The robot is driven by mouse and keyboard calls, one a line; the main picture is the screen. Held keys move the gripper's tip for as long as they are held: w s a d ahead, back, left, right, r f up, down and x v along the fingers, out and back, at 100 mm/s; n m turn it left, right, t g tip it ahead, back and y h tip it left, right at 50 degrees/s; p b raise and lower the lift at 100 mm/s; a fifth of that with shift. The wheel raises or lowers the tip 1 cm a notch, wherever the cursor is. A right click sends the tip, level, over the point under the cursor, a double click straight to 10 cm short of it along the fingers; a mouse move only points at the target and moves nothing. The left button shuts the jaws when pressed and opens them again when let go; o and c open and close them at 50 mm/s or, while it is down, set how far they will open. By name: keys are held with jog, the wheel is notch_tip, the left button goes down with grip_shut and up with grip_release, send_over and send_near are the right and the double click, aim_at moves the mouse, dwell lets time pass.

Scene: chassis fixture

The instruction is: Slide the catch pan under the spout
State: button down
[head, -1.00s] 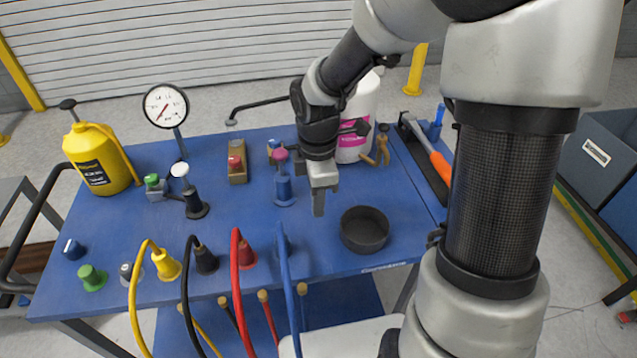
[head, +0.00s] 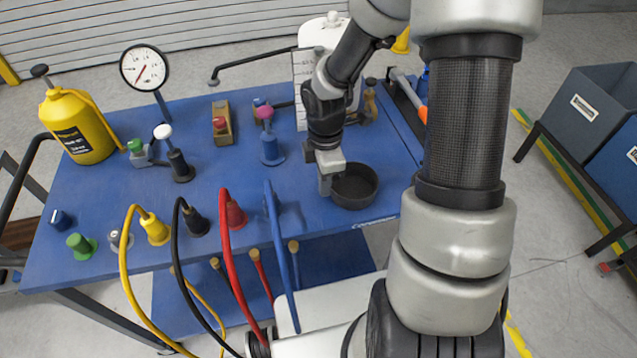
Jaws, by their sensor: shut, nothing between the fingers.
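The catch pan (head: 368,203) is a round, dark, shallow pan on the right front part of the blue table. My gripper (head: 325,187) is shut and empty, low at the pan's left side. Its fingers overlap the pan's left rim in the picture; I cannot tell whether they touch it. The spout (head: 250,76) is a thin dark pipe running left from the white tank (head: 327,30), with its tip bent down over the back of the table. The pan is well to the front and right of that tip. My arm hides part of the tank.
A red-buttoned block (head: 221,122) stands below the spout tip. A pink-topped blue post (head: 269,138) stands between spout and pan. The gauge (head: 145,68) and yellow jug (head: 80,128) are at left. Coloured cables (head: 228,250) rise along the front edge. Bare table lies left of the pan.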

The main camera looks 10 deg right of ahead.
aim_at(349, 192)
jog(key=d+p, duration=0.4)
jog(key=d, duration=0.6)
jog(key=shift+d+r+p, duration=0.1)
jog(key=shift+d+p, duration=0.15)
jog(key=shift+p, duration=0.05)
jog(key=shift+d, duration=0.25)
jog(key=shift+w+a, duration=0.15)
jog(key=shift+a, duration=0.4)
jog(key=a, duration=0.3)
jog(key=shift+a+f+b, duration=0.15)
jog(key=shift+f+b, duration=0.05)
jog(key=shift+b, duration=0.15)
notch_tip(349, 192, up, 10)
jog(key=p, duration=0.1)
